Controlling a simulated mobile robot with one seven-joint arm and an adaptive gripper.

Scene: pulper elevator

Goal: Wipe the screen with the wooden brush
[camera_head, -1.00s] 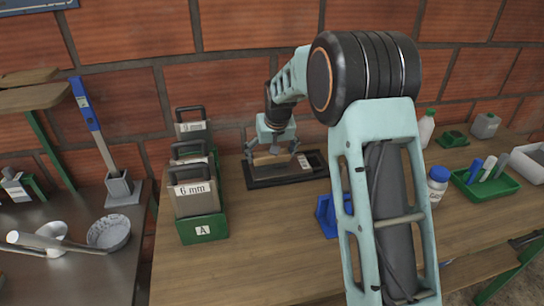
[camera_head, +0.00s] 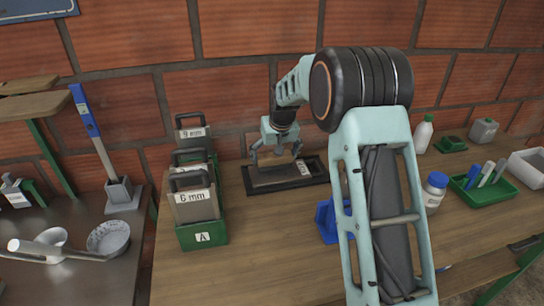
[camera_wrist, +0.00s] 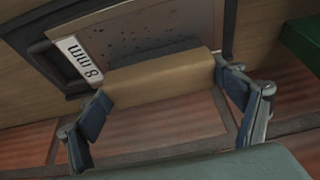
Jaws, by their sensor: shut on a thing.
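The screen (camera_head: 262,183) lies flat in a dark frame on the table near the brick wall. In the wrist view the screen (camera_wrist: 150,32) has dark specks and a white "8 mm" label (camera_wrist: 79,58). My gripper (camera_head: 277,154) is over the screen and shut on the wooden brush; it also shows in the wrist view (camera_wrist: 165,103).
A green rack (camera_head: 203,233) marked A holds upright screens, including one labelled 6 mm (camera_head: 194,203), left of the frame. A blue holder (camera_head: 326,219), a white bottle (camera_head: 434,190) and a green tray (camera_head: 487,196) stand to the right. The front middle of the table is clear.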

